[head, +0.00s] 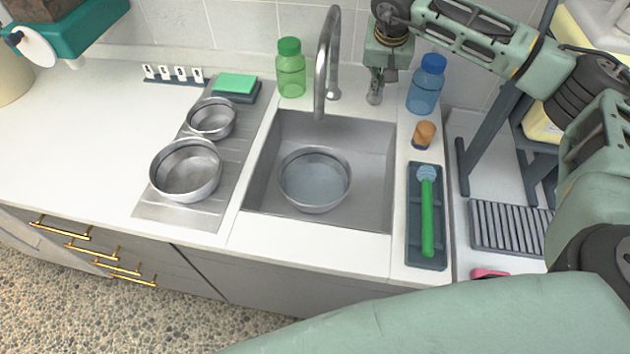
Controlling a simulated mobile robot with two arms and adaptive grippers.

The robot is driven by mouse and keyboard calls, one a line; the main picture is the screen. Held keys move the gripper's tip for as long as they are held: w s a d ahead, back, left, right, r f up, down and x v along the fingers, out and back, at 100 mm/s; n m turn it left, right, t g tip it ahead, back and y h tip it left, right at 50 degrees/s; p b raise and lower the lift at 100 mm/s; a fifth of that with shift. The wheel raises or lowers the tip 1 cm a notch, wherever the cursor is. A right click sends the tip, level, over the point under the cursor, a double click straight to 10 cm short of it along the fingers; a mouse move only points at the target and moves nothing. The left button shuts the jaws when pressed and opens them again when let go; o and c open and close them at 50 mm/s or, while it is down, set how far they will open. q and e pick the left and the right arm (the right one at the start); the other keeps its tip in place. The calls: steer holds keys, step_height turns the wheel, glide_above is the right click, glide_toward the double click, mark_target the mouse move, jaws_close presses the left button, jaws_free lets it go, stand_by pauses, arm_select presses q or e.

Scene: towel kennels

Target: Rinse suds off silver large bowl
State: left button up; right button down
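A silver bowl (315,207) sits upright in the sink (361,150), below the faucet spout (322,75). Its inside looks pale blue-grey; I cannot make out suds or running water. Another silver bowl of similar size (187,190) and a smaller one (213,133) stand on the drainboard (180,212) left of the sink. My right gripper (376,88) points down behind the sink, right of the faucet, at a small metal fitting that looks like the tap handle. Its fingers are small and partly hidden, so their opening and any contact are unclear. My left gripper is out of view.
A green bottle (290,75) stands left of the faucet. A blue bottle (427,88), an orange-brown brush (424,133) and a tray (411,245) with a green-handled brush (427,215) line the right side. The counter (70,130) at left is largely clear.

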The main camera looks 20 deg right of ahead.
steer(key=shift+a+r, duration=0.1)
steer(key=shift+r, duration=0.15)
steer(key=p+v, duration=0.4)
steer(key=v, duration=0.2)
steer(key=shift+s, duration=0.25)
steer(key=shift+a, duration=0.15)
steer(key=v, duration=1.2)
